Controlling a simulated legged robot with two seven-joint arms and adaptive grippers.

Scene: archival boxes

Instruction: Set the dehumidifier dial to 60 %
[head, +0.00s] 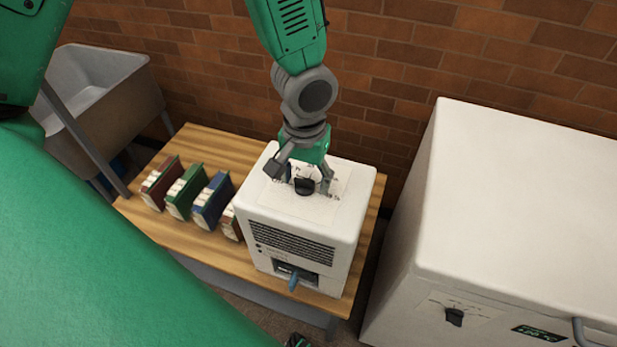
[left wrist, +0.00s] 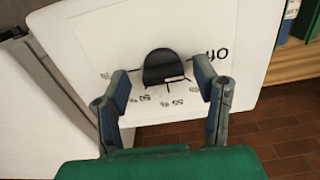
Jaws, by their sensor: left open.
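The dehumidifier (head: 345,215) is a white box with a front grille, standing on a wooden table. Its black dial (head: 304,186) is on the top panel. In the left wrist view the dial (left wrist: 160,64) has a white mark at its lower right. Printed labels surround it upside down: "Off" (left wrist: 209,55) at right and small numbers below, too blurred to read surely. My left gripper (head: 300,179) reaches down from above, open, with a finger on either side of the dial. In the left wrist view gaps show between the fingers (left wrist: 161,78) and the dial.
Several coloured binders (head: 184,192) stand left of the dehumidifier on the table (head: 205,143). A grey sink (head: 105,95) is at the left. A large white cabinet (head: 520,190) with its own black knob (head: 454,317) and green display (head: 538,333) fills the right. A brick wall is behind.

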